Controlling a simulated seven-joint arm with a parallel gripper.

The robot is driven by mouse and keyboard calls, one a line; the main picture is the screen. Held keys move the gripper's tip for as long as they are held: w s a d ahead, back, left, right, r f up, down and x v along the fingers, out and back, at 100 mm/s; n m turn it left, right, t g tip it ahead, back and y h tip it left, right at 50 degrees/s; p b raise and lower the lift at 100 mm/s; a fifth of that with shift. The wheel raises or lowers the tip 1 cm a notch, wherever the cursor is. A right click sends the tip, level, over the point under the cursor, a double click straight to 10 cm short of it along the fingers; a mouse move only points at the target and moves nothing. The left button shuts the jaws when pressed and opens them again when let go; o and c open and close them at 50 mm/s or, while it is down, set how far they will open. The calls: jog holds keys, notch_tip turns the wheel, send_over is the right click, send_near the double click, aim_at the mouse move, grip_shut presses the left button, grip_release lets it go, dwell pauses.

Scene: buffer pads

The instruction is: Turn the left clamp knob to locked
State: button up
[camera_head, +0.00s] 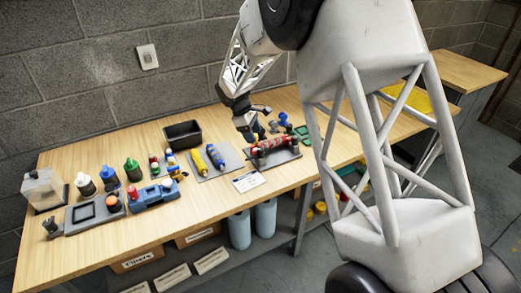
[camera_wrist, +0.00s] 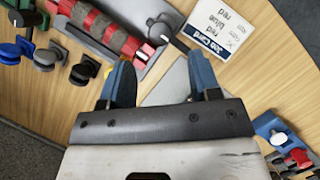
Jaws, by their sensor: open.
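The clamp fixture shows in the head view (camera_head: 289,154) as a grey base with red pads in a row. In the wrist view its red and grey row (camera_wrist: 112,32) runs across the upper left. A dark knob with a pale cap (camera_wrist: 160,32) sits at the card end of the fixture, which is the left end in the head view. My gripper (camera_wrist: 162,80) is open, with its two blue fingers apart and nothing between them. It is beside the fixture, short of the knob in the wrist view. The knob's lock marking is too small to read.
A job card (camera_wrist: 222,28) lies beside the knob. A grey tray (camera_head: 215,166) with yellow and blue cylinders is left of the fixture. A black bin (camera_head: 183,134) stands behind it. Green (camera_wrist: 85,70) and blue parts stand near the fixture's other end.

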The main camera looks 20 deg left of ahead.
aim_at(260, 149)
jog(key=shift+x, duration=3.9)
jog(key=c, duration=0.9)
